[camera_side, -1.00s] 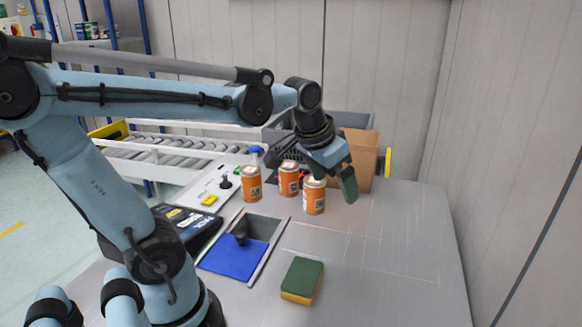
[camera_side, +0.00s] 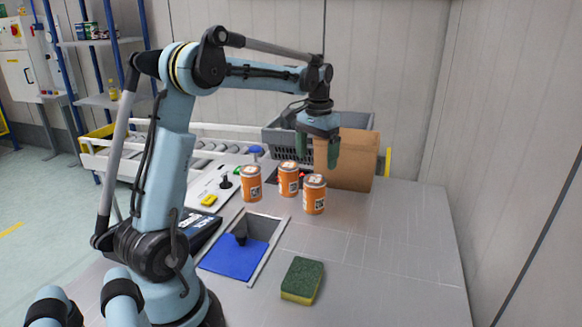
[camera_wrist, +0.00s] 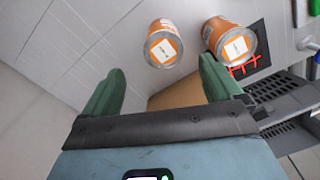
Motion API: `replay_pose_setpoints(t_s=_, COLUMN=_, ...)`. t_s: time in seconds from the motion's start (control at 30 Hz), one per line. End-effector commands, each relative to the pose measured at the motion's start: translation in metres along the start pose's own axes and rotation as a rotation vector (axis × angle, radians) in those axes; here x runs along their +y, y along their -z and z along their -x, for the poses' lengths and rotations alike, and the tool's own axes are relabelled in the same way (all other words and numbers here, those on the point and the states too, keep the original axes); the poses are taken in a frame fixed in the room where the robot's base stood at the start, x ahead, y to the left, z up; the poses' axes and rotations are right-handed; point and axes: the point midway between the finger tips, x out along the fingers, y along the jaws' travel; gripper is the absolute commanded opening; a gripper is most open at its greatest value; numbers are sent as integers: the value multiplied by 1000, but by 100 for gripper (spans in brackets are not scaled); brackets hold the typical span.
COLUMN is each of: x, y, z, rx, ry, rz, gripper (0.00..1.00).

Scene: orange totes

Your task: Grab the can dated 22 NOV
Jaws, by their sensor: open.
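Three orange cans with white labels stand upright on the table: a left can (camera_side: 251,183), a middle can (camera_side: 288,179) and a right can (camera_side: 314,194). The date print is too small to read in any view. My gripper (camera_side: 318,160) is open and empty, pointing down above and behind the middle and right cans. In the wrist view my gripper's green fingers (camera_wrist: 160,90) are spread apart, with one can (camera_wrist: 163,46) ahead between them and another can (camera_wrist: 230,40) near the right finger. Both show square white labels on their lids.
A cardboard box (camera_side: 350,162) and a grey crate (camera_side: 348,121) stand behind the cans. A green and yellow sponge (camera_side: 302,280) lies in front. A recess with a blue bottom (camera_side: 232,258) is at left. The table's right side is clear.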

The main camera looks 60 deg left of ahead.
Motion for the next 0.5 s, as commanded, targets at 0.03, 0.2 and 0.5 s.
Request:
replay_pose_setpoints(t_s=0.03, x=0, y=0, z=-8, rx=0, ry=0, rz=0, gripper=93)
replay_pose_setpoints(t_s=0.2, x=0, y=0, z=-36, rx=1, ry=0, rz=-1, gripper=93)
replay_pose_setpoints(t_s=0.5, x=0, y=0, z=-59, rx=2, ry=0, rz=-1, gripper=93)
